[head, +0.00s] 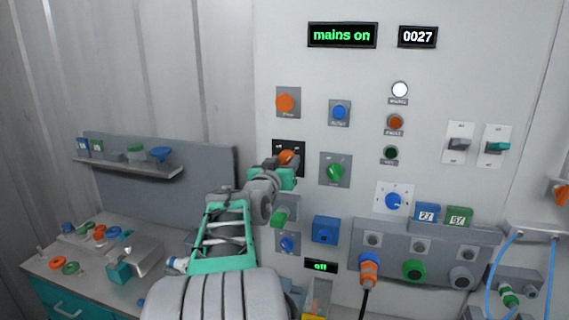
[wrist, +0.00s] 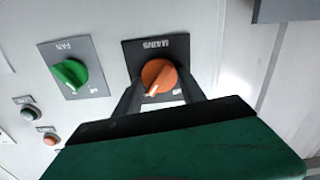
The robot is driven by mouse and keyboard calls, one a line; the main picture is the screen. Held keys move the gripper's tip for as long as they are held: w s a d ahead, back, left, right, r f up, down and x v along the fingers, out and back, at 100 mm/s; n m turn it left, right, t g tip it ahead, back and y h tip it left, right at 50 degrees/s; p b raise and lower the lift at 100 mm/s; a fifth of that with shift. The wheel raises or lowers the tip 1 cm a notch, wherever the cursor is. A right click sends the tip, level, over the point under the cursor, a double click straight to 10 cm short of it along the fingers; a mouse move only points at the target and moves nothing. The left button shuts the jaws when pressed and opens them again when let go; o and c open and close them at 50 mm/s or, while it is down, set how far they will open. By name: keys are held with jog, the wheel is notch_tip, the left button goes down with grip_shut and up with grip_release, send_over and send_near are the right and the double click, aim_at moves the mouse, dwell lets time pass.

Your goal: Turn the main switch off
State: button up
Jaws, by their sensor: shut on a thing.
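The main switch is an orange rotary knob (wrist: 159,77) on a black plate labelled MAINS (wrist: 128,50). In the head view the knob (head: 287,157) shows just above my gripper, and the black plate (head: 279,144) is partly covered by it. My gripper (wrist: 158,90) has one dark finger on each side of the knob and is shut on it. In the head view my gripper (head: 289,170) reaches up to the panel. The knob's white pointer mark points toward the lower left in the wrist view. The display (head: 342,35) at the top reads "mains on".
A green FAN knob (wrist: 69,75) sits beside the mains plate; it also shows in the head view (head: 335,171). An orange button (head: 285,103) is above. A grey shelf (head: 130,168) and a cluttered bench (head: 60,262) stand at left. Sockets (head: 414,270) are lower right.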

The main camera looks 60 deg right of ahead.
jog(key=shift+f, duration=0.15)
jog(key=n+b, duration=0.3)
jog(key=b, duration=0.1)
jog(key=shift+f+n, duration=0.15)
jog(key=shift+n, duration=0.25)
jog(key=n+b, duration=0.2)
jog(key=n, duration=0.1)
jog(key=shift+w+n, duration=0.1)
jog(key=shift+n, duration=0.3)
jog(key=n+b, duration=0.2)
jog(key=n, duration=0.2)
jog(key=shift+n+b, duration=0.35)
jog(key=shift+n, duration=1.75)
jog(key=o, duration=1.4)
jog(key=shift+c, duration=0.2)
